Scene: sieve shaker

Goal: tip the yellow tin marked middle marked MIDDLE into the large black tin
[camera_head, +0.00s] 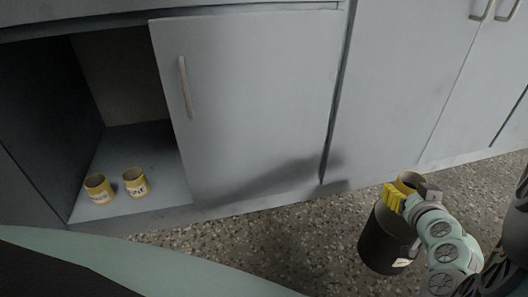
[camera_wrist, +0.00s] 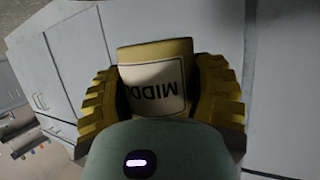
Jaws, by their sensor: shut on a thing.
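The yellow tin (camera_wrist: 152,55) with a white label reading MIDD… fills the middle of the wrist view, its lettering upside down there. My gripper (camera_wrist: 158,90) is shut on it, with one ridged yellow finger on each side. In the head view my gripper (camera_head: 400,192) holds the yellow tin (camera_head: 410,180) at the upper rim of the large black tin (camera_head: 383,243). The black tin stands on the speckled floor with a pale label low on its side. My gripper and the yellow tin hide part of its opening. I cannot see inside either tin.
Two more yellow tins, one (camera_head: 98,189) and another marked …INE (camera_head: 136,182), stand in the open cabinet compartment (camera_head: 160,203) at left. Closed grey cabinet doors (camera_head: 245,105) stand behind. Speckled floor (camera_head: 270,240) is free left of the black tin.

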